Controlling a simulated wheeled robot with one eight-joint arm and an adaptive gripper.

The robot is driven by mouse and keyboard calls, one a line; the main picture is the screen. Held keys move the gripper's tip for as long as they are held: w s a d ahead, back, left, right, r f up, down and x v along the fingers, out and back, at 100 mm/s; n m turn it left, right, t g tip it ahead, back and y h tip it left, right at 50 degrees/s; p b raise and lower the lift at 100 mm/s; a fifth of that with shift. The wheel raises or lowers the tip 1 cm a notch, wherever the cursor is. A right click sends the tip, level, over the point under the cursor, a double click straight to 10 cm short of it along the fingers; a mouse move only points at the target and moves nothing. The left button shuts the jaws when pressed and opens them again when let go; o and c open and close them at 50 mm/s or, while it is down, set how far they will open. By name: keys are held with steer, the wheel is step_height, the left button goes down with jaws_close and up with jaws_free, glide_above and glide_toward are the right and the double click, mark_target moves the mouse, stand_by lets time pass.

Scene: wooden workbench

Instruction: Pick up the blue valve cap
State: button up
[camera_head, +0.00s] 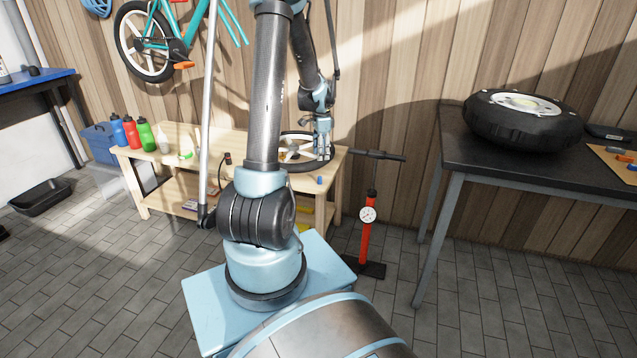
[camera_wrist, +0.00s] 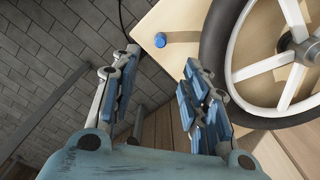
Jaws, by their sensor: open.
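The blue valve cap (camera_wrist: 160,40) is a small blue cylinder on the light wooden workbench (camera_wrist: 183,22), near the bench's edge and corner in the wrist view. In the head view the cap (camera_head: 320,180) is a tiny blue spot at the front right of the bench top. My gripper (camera_wrist: 160,68) is open and empty, with its two blue-padded fingers spread apart. The cap shows between and beyond the fingertips, apart from them. In the head view my gripper (camera_head: 322,150) hangs over the bench by the wheel, behind the cap.
A spoked wheel with a black tyre (camera_wrist: 213,55) lies on the bench close to the cap. Several bottles (camera_head: 131,132) stand at the bench's left end. A red floor pump (camera_head: 367,230) stands right of the bench. A dark table (camera_head: 455,150) with a large tyre is further right.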

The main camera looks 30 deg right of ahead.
mark_target(320, 177)
steer(key=shift+a+f, duration=0.2)
steer(key=shift+f, duration=5.55)
steer(key=c, duration=0.8)
